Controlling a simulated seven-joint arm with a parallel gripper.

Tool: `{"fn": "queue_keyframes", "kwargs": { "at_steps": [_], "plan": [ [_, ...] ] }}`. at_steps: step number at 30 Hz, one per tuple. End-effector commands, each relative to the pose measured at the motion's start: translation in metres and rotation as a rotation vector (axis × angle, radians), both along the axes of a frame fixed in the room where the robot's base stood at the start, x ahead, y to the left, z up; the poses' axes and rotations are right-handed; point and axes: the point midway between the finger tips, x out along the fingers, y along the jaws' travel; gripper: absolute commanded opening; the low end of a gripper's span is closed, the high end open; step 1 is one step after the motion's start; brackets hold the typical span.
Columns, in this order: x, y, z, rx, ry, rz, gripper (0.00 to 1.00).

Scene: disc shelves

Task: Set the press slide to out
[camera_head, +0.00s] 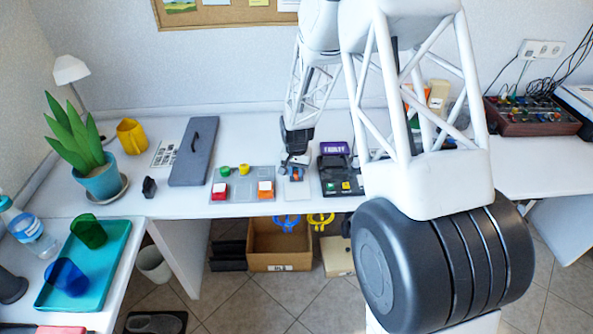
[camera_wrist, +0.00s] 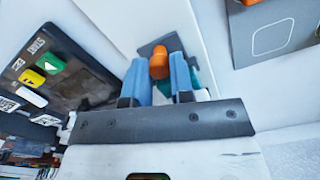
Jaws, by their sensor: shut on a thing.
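An orange knob (camera_wrist: 159,62) stands on a small grey plate (camera_wrist: 146,47) on the white table; I take it for the press slide's handle. In the wrist view my gripper (camera_wrist: 161,68) has its two blue fingers closed around this knob, one on each side. In the head view my gripper (camera_head: 294,166) reaches down to the table between the grey button board and the black device. The orange part (camera_head: 296,174) shows small there, over a blue-grey piece. The gripper hides most of the slide, so its position along its travel cannot be told.
A black device (camera_head: 341,175) with green and yellow buttons stands close to the right of my gripper. A grey board (camera_head: 243,192) with coloured buttons lies to its left. A dark grey panel (camera_head: 194,152) lies farther left.

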Motion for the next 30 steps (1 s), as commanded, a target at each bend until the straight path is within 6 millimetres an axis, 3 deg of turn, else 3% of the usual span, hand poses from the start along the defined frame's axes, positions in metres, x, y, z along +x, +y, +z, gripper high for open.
{"fn": "queue_keyframes", "kwargs": {
  "at_steps": [10, 30],
  "plan": [
    [-0.009, 0.0, 0.0, 0.0, 0.0, 0.0, 0.0],
    [-0.077, 0.0, 0.0, 0.0, 0.001, 0.0, 0.0]
  ]
}}
